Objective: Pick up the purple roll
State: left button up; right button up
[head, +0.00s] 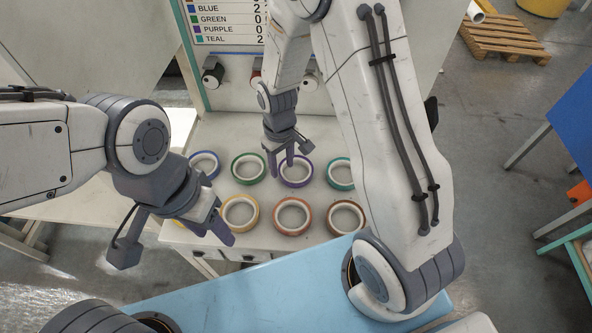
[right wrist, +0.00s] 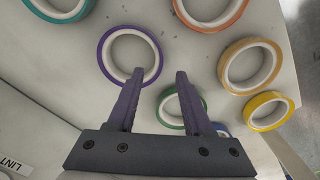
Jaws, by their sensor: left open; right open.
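The purple roll (head: 311,174) lies flat on the white table in the back row, between the green and teal rolls. It also shows in the right wrist view (right wrist: 157,57). My right gripper (head: 281,171) is open and empty, pointing down at the purple roll. In the right wrist view its fingers (right wrist: 160,72) stand on either side of the roll's wall, the left one overlapping the ring and the right one outside it. I cannot tell their height above the table. My left gripper (head: 219,229) is open and empty near the table's front left.
The green roll (head: 234,169) and teal roll (head: 330,177) flank the purple one. A blue roll (head: 214,157) is further left. Orange-yellow (head: 226,222), red-brown (head: 277,224) and brown (head: 332,224) rolls lie in front. A tally board (head: 225,22) stands behind.

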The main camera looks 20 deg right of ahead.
aim_at(284, 178)
notch_tip(284, 178, down, 5)
jog(key=shift+s+d+p, duration=0.1)
jog(key=shift+p, duration=0.5)
grip_shut()
